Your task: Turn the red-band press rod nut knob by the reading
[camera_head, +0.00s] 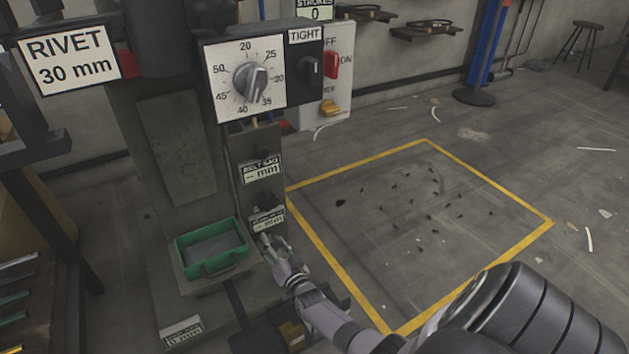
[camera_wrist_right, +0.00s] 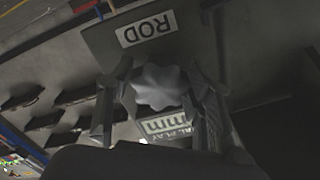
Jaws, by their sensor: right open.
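The press (camera_head: 180,150) has a red band (camera_head: 125,64), partly hidden by a sign reading RIVET 30 mm (camera_head: 68,60). In the wrist view a pale grey lobed knob (camera_wrist_right: 160,90) sits beside an upside-down label reading ROD (camera_wrist_right: 147,33). My right gripper (camera_head: 270,242) is at the lower front of the press, below the lower mm label (camera_head: 267,220). In the wrist view its open fingers (camera_wrist_right: 158,78) stand on either side of the knob; I cannot tell whether they touch it. The knob is hidden in the head view. My left gripper is not in view.
A dial (camera_head: 247,80) numbered 20 to 50 and a TIGHT switch (camera_head: 312,68) are above. A BELT SAG label (camera_head: 262,170) shows dashes before mm. A green tray (camera_head: 212,250) is left of my right gripper. The yellow-outlined floor area (camera_head: 420,200) holds small dark debris.

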